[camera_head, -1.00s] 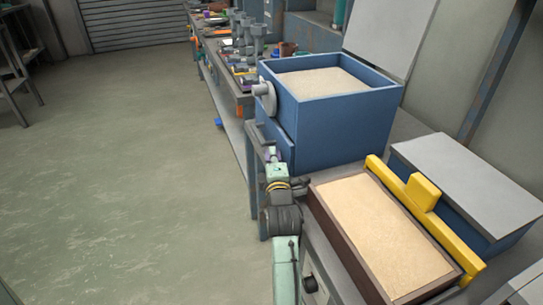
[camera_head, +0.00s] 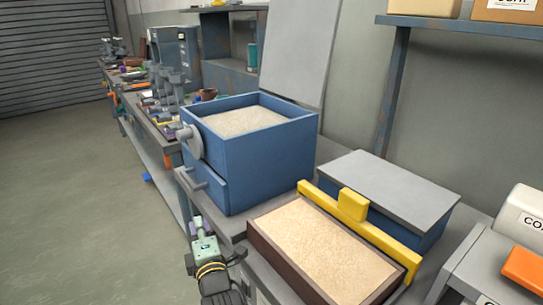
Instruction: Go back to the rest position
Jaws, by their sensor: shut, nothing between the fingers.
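My gripper (camera_head: 198,226) is at the bottom left of the head view, at the end of my pale green and black arm. It looks small and dark there, shut and holding nothing. It is in front of the blue sand-filled box (camera_head: 262,165), low beside the bench edge and apart from the box's front handle. The brown tray of pale sand (camera_head: 262,251) lies to the right of my arm. A yellow bar with a block handle (camera_head: 352,205) lies along the tray's far edge.
A blue box with a grey lid (camera_head: 390,182) stands behind the tray. An orange block (camera_head: 524,268) and a white container (camera_head: 522,213) are at the right. A long cluttered bench (camera_head: 150,130) runs back on the left. The floor (camera_head: 70,210) at left is clear.

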